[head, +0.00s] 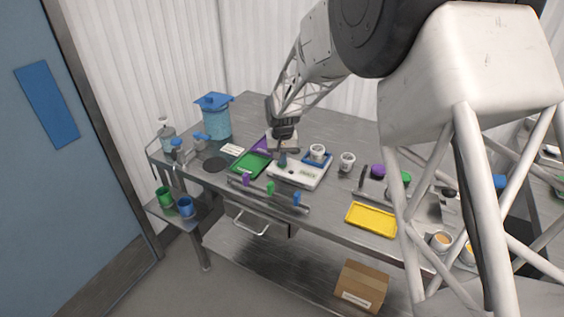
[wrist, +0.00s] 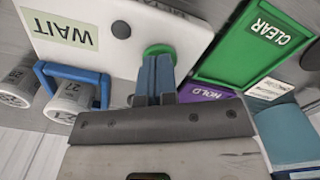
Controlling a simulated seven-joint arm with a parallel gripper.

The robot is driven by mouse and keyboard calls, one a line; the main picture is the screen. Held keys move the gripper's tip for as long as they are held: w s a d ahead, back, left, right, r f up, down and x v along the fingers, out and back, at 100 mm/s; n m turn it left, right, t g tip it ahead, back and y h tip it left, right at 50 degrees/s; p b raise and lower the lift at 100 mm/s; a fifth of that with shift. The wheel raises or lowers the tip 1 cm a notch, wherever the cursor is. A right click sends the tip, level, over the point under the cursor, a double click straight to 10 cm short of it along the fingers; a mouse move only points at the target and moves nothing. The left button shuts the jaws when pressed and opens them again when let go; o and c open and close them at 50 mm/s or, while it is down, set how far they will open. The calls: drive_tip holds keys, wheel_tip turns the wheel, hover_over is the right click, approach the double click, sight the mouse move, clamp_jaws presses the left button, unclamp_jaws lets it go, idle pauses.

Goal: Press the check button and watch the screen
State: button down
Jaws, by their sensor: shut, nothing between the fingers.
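The white device (head: 297,183) lies on the metal table; it also fills the upper left of the wrist view (wrist: 120,62). Its pale green screen (wrist: 60,31) reads WAIT, upside down in the wrist view. A round green button (wrist: 153,49) sits at the device's edge, partly hidden by my fingers. My gripper (wrist: 157,60) is shut and empty, its blue-grey fingertips overlapping the button; I cannot tell whether they touch it. In the head view my gripper (head: 283,158) points down at the device's left end. A small dark dot (wrist: 121,29) lies between screen and button.
A green CLEAR tray (wrist: 235,70) and a purple HOLD tray (wrist: 200,93) lie beside the device. White cups (wrist: 68,100) labelled 27 and 28 stand on its other side, one in a blue frame (wrist: 85,75). A yellow tray (head: 372,219) lies further right.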

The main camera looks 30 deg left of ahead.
idle(0.3)
drive_tip(key=shift+r, duration=2.95)
drive_tip(key=shift+d+r, duration=0.2)
drive_tip(key=shift+d, duration=0.05)
drive_tip(key=s+d+r+m, duration=0.1)
drive_tip(key=s+d+r, duration=0.3)
drive_tip(key=d, duration=0.8)
drive_tip(key=s+d+r+m+t, duration=0.1)
drive_tip(key=s+d+r, duration=0.1)
drive_tip(key=d+r, duration=0.75)
drive_tip(key=s+d+r+m, duration=0.1)
drive_tip(key=s+d+r, duration=0.2)
drive_tip(key=d, duration=1.1)
drive_tip(key=s+d+m, duration=0.1)
drive_tip(key=s+d, duration=0.9)
drive_tip(key=s, duration=0.3)
drive_tip(key=s+d+f+m+t, duration=0.1)
drive_tip(key=s+d+m, duration=0.1)
drive_tip(key=s+d, duration=0.9)
drive_tip(key=shift+s+d+f+t, duration=0.2)
drive_tip(key=shift+s+f+t, duration=0.1)
drive_tip(key=shift+s, duration=0.7)
